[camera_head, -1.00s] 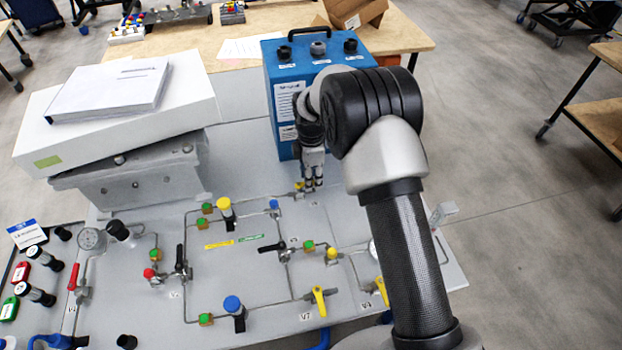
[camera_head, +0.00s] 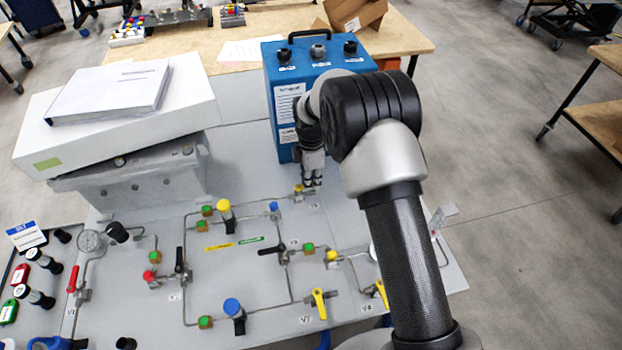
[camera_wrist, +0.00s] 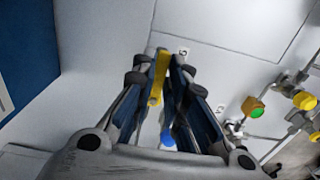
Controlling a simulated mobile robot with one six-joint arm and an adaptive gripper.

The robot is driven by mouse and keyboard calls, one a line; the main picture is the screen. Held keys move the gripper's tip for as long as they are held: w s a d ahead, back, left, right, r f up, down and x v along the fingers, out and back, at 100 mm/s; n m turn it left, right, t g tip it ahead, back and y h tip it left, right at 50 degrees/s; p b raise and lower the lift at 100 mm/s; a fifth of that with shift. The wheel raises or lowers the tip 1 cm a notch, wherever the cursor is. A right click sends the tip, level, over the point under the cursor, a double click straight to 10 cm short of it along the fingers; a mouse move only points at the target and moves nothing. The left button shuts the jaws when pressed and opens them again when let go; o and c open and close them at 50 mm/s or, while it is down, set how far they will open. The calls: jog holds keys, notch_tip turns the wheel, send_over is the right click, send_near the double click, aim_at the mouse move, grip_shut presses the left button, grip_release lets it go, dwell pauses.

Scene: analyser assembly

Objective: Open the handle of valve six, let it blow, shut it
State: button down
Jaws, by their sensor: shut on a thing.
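My gripper (camera_head: 312,183) is at the back of the grey panel, in front of the blue box, pointing down at a valve with a yellow part (camera_head: 298,188). In the wrist view its two fingers (camera_wrist: 166,95) are closed on a long yellow handle (camera_wrist: 158,78), which lies between them. A small label (camera_wrist: 183,50) reading like a 6 is beside the handle. The valve body under the handle is mostly hidden by the fingers.
The blue box (camera_head: 284,110) stands close behind my gripper. A white box with papers (camera_head: 108,88) is at the left. Pipes, a blue knob (camera_head: 273,206), a black-handled valve (camera_head: 272,250) and yellow-handled valves (camera_head: 319,303) are on the panel (camera_head: 262,282) nearby.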

jog(key=shift+s+m, duration=0.1)
jog(key=shift+m, duration=0.2)
jog(key=m, duration=0.1)
jog(key=s+m+p, duration=0.1)
jog(key=m, duration=0.2)
jog(key=shift+s, duration=0.25)
jog(key=m, duration=0.1)
jog(key=s+m, duration=0.1)
jog(key=m, duration=0.1)
jog(key=m+p, duration=0.1)
jog(key=shift+s+a+m, duration=0.2)
jog(key=shift+s+m, duration=0.05)
jog(key=shift+m, duration=0.15)
jog(key=m, duration=0.3)
jog(key=s+a+m, duration=0.1)
jog(key=shift+m, duration=0.3)
jog(key=shift+s+a+m+p, duration=0.15)
jog(key=shift+a+m, duration=0.15)
jog(key=shift+m, duration=0.65)
jog(key=shift+s+a+m+p, duration=0.15)
jog(key=shift+a+m, duration=0.15)
jog(key=shift+m, duration=0.65)
jog(key=c, duration=1.6)
grip_release()
